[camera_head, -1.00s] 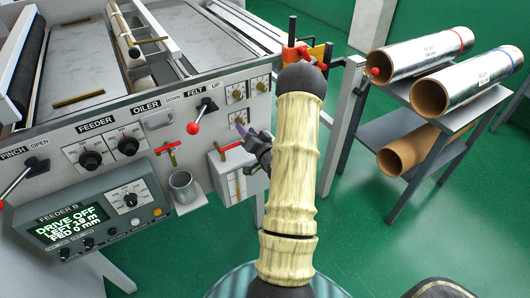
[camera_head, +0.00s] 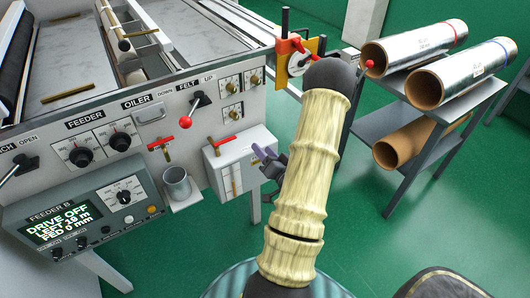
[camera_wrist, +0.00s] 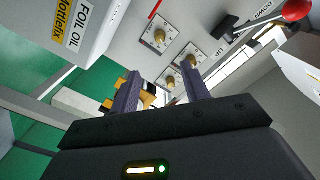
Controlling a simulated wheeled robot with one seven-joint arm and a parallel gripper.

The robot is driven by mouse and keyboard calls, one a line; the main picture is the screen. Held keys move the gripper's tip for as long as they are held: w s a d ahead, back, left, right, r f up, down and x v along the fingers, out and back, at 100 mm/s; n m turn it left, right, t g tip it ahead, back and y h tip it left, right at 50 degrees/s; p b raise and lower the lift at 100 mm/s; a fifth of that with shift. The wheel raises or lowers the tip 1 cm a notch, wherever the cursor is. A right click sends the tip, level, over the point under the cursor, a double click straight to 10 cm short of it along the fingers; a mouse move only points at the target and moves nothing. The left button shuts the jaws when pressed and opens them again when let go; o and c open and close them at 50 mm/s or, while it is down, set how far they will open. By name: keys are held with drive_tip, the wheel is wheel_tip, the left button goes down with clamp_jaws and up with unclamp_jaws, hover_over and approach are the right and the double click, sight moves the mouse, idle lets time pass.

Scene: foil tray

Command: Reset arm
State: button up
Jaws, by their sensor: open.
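My gripper (camera_head: 265,160) is in front of the machine's oiler panel, partly hidden behind my arm in the head view. In the wrist view my gripper (camera_wrist: 160,90) shows two dark fingers standing apart with nothing held between them. Beyond the fingers the wrist view shows brass knobs (camera_wrist: 160,37) on white plates. The fingers appear clear of the panel, though the exact gap cannot be told.
The machine front carries a red-knobbed lever (camera_head: 186,122), a metal cup (camera_head: 176,183), a white oil box (camera_head: 242,160) and a feeder display box (camera_head: 90,215). Foil rolls (camera_head: 465,72) lie on a rack (camera_head: 440,125) at right. Green floor (camera_head: 370,215) is open between them.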

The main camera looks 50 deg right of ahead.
idle(0.4)
drive_tip(key=w+a+n+g+y, duration=0.2)
drive_tip(key=w+a+n+g, duration=0.55)
drive_tip(key=a, duration=0.35)
drive_tip(key=s+a+r+n+g+y, duration=0.1)
drive_tip(key=s+a+r+g, duration=0.15)
drive_tip(key=a, duration=0.35)
drive_tip(key=s+a+r+n+g, duration=0.1)
drive_tip(key=s+a+g, duration=0.1)
drive_tip(key=s+a, duration=0.3)
drive_tip(key=s+a+r+n+g+y, duration=0.1)
drive_tip(key=s+a+g, duration=0.2)
drive_tip(key=a, duration=0.4)
drive_tip(key=w+p+v, duration=0.3)
drive_tip(key=p+v, duration=1.1)
drive_tip(key=shift+a+r, duration=0.15)
drive_tip(key=shift+r, duration=0.2)
drive_tip(key=shift+w, duration=0.1)
